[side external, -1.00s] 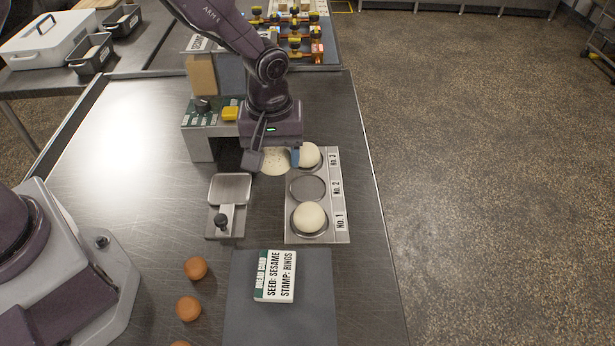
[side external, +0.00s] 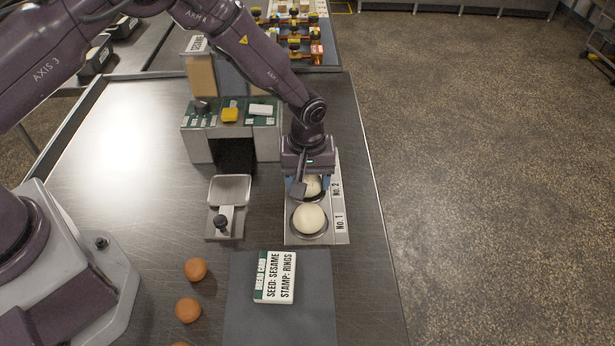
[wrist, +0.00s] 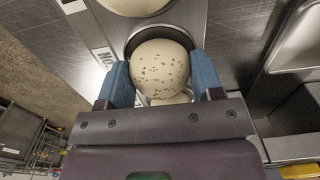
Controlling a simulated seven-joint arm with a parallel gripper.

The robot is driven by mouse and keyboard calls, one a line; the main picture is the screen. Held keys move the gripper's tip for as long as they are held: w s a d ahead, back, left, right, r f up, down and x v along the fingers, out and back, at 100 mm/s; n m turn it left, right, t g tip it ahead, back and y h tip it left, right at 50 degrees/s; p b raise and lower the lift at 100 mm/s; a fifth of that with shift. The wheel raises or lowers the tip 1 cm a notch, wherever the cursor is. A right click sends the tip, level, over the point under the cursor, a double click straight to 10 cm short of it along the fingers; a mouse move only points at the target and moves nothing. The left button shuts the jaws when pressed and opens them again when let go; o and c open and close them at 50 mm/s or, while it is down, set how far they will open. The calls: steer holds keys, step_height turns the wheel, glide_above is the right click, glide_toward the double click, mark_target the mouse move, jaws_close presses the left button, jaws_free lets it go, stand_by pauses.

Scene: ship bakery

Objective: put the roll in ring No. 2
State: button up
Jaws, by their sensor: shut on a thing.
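My gripper (side external: 310,184) is shut on a pale, seed-speckled roll (wrist: 160,66), with one blue finger on each side of it. The roll (side external: 312,187) is over ring No. 2, beside the "No. 2" label. The dark rim of ring No. 2 (wrist: 143,37) shows past the roll in the wrist view. I cannot tell whether the roll touches the ring's floor. A plain roll (side external: 309,219) sits in ring No. 1. Ring No. 3 is hidden behind my gripper in the side view; a pale piece of another roll (wrist: 168,99) shows between my fingers in the wrist view.
A card (side external: 275,276) reads "SEED: SESAME, STAMP: RINGS". Brown balls (side external: 196,268) lie front left. The table's right edge is close.

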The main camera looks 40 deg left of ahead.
steer(key=shift+f, duration=0.15)
steer(key=o, duration=0.9)
step_height(320, 180, up, 13)
steer(key=shift+f, duration=0.2)
